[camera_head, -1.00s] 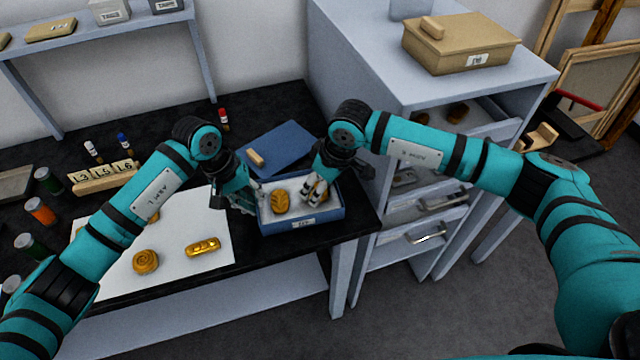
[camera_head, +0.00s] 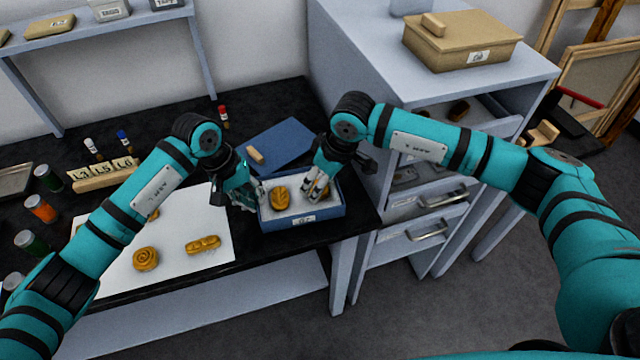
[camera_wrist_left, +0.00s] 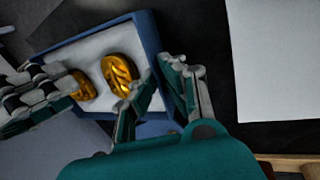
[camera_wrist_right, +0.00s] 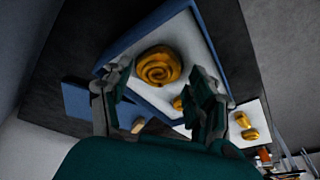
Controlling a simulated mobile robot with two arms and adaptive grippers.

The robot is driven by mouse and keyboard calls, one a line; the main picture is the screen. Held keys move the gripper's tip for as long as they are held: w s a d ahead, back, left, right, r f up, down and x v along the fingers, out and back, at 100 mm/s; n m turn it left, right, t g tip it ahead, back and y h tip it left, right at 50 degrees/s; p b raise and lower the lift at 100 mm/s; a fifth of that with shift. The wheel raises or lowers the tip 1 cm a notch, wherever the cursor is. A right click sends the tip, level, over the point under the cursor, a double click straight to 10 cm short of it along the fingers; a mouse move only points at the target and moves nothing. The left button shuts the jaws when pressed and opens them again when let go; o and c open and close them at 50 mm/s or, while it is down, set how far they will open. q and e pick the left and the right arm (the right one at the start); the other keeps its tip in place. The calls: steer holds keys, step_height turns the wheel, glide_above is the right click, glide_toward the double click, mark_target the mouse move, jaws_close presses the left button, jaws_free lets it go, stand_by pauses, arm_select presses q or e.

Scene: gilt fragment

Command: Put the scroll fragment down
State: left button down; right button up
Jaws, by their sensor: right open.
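The scroll fragment, a gold spiral, lies on the white lining of the blue box (camera_head: 270,226) and shows in the right wrist view (camera_wrist_right: 158,65). My right gripper (camera_head: 318,192) is open just above it, with its fingers apart on either side; in the head view the gripper mostly hides it. A gold leaf-patterned fragment (camera_head: 280,198) lies beside it in the box and also shows in the left wrist view (camera_wrist_left: 119,73). My left gripper (camera_wrist_left: 156,78) is at the box's left side, with its fingers closed around the wall.
A blue lid (camera_head: 285,146) with a tan handle lies behind the box. A white sheet (camera_head: 190,275) to the left bears another gold spiral (camera_head: 146,259) and a long gold piece (camera_head: 203,245). A cabinet with open drawers (camera_head: 440,200) stands close on the right.

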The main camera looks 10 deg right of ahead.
steer(key=v, duration=1.1)
steer(key=shift+r, duration=0.15)
arm_select(q)
steer(key=c, duration=1.4)
jaws_free()
steer(key=v, duration=1.2)
